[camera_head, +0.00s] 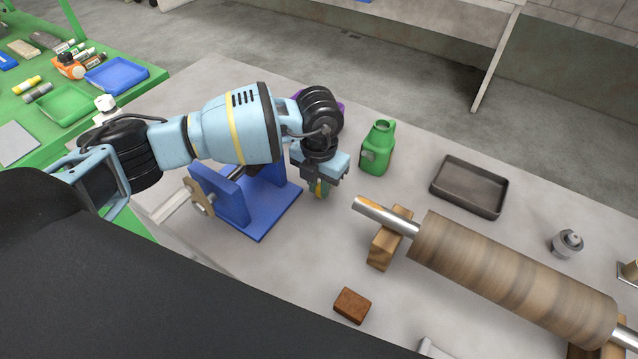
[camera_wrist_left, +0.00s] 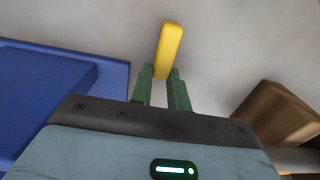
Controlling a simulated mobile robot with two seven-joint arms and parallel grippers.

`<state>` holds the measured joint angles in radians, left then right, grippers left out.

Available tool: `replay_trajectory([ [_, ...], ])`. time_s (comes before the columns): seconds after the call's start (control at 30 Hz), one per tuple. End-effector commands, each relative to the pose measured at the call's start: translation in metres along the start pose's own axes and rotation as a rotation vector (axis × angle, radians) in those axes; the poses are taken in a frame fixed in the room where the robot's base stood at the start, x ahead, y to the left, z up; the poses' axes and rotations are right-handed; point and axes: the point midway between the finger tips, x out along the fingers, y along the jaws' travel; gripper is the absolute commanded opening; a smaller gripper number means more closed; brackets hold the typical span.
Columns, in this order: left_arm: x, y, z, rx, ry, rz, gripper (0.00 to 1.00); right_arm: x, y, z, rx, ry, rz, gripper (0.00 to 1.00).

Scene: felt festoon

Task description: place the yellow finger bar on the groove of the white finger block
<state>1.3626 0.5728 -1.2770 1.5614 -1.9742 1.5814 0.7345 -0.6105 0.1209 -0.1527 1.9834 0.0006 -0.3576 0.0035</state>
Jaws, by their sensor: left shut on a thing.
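My left gripper (camera_head: 319,190) is above the grey table, just right of the blue stand, with its green fingers pointing down. It is shut on the yellow finger bar (camera_wrist_left: 170,45). In the left wrist view the bar sticks out beyond the green fingertips (camera_wrist_left: 163,78); in the head view only a small yellow part (camera_head: 318,187) shows between the fingers. A pale piece (camera_head: 432,348) is cut off by the bottom edge of the head view; I cannot tell if it is the white finger block. No groove is visible. My right gripper is not in view.
A blue stand (camera_head: 262,222) is left of the gripper. A brown roller (camera_head: 510,280) on wooden blocks (camera_head: 383,248) lies to the right. A green jug (camera_head: 377,148), dark tray (camera_head: 470,187) and brown block (camera_head: 352,305) stand around.

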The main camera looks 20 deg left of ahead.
Motion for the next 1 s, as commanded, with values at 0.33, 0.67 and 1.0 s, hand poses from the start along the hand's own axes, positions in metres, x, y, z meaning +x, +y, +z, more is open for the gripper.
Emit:
replay_trajectory([
  [0.33,0.003,0.0,0.0,0.0,0.0,-0.001,0.38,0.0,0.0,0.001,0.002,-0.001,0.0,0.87],
  [0.67,0.001,0.0,0.0,0.0,0.0,0.0,0.39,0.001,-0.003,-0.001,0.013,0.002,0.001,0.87],
  [1.0,-0.05,0.0,0.001,0.002,-0.005,-0.001,0.39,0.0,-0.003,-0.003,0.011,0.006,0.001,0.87],
])
